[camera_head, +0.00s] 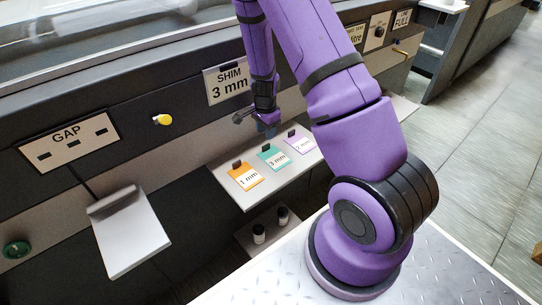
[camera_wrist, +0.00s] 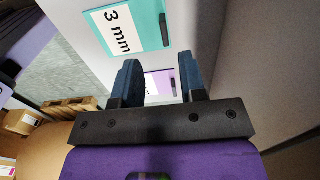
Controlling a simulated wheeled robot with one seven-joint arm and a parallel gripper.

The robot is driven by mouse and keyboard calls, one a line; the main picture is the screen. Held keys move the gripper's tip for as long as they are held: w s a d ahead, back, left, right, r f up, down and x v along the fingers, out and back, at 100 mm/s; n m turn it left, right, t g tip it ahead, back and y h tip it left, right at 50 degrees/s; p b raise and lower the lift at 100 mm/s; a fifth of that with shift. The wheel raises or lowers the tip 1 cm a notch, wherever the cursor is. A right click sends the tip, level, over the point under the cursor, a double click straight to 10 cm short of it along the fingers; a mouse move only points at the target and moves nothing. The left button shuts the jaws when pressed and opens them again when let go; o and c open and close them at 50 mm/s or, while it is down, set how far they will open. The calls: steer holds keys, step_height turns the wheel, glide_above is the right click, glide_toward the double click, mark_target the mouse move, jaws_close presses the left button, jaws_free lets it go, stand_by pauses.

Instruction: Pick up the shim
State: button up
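Three shim plates lie on a white shelf (camera_head: 268,193): an orange one marked 1 mm (camera_head: 245,179), a teal one marked 3 mm (camera_head: 274,160) and a purple one (camera_head: 300,144), whose number is hard to read. Each has a small dark tab at its back edge. A sign on the panel reads SHIM 3 mm (camera_head: 230,87). My gripper (camera_head: 268,130) is above the shelf's back edge, behind the plates. In the wrist view my open gripper (camera_wrist: 161,78) has nothing between its blue fingers. The teal plate (camera_wrist: 98,22) lies beyond them, and the purple plate (camera_wrist: 158,84) shows through the gap, lower down.
A GAP panel (camera_head: 68,142) with dark slots is at left, above a tilted pale plate (camera_head: 131,232). A yellow knob (camera_head: 163,119) sticks out between the signs. A lower ledge (camera_head: 262,236) carries two dark knobs. Open floor lies at right.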

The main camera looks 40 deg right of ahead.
mark_target(266, 145)
steer(key=shift+w+d+f, duration=0.1)
steer(key=shift+w+f, duration=0.05)
steer(key=shift+f, duration=1.75)
steer(key=shift+w+f, duration=0.15)
steer(key=shift+f, duration=1.7)
steer(key=shift+c, duration=0.2)
jaws_close()
